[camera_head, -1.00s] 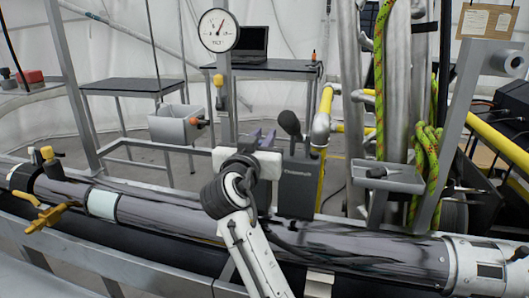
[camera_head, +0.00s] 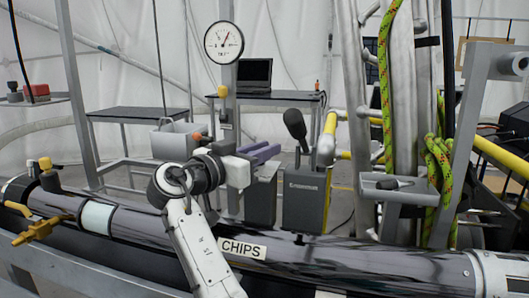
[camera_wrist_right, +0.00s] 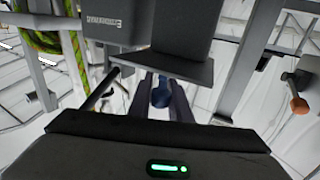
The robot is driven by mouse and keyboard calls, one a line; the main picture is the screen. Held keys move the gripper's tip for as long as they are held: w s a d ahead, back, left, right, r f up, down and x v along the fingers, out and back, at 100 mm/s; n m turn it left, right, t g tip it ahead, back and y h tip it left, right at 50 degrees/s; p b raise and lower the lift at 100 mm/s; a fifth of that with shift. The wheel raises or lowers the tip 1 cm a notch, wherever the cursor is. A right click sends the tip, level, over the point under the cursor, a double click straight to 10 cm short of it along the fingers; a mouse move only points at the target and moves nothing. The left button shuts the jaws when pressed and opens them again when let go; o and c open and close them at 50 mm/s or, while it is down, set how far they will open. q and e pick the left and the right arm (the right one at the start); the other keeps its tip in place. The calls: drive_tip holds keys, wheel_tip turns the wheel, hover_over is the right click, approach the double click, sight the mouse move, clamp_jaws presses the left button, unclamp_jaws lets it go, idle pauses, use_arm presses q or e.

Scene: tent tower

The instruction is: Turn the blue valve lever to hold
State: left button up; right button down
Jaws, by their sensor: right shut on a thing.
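My right gripper (camera_head: 262,152) reaches up over the long dark pipe in the head view, its purple-grey fingers pointing right, beside a dark grey box. In the right wrist view its two dark fingers (camera_wrist_right: 160,105) are close around a small dark blue piece, which I take to be the blue valve lever (camera_wrist_right: 160,91). Only its end shows; the rest is hidden, and I cannot make out its setting. In the head view I cannot make the lever out behind the gripper and wrist. My left gripper is not in view.
The dark pipe (camera_head: 330,262) with a CHIPS label (camera_head: 242,249) runs across the front. A grey box (camera_head: 305,200) with a black knobbed handle (camera_head: 295,124) stands right of the gripper. A round dial gauge (camera_head: 224,42) is behind. A yellow-handled brass valve (camera_head: 37,231) is at left.

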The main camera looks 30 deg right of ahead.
drive_tip(key=c, duration=1.6)
unclamp_jaws()
drive_tip(key=shift+c, duration=0.2)
wheel_tip(320, 180, up, 10)
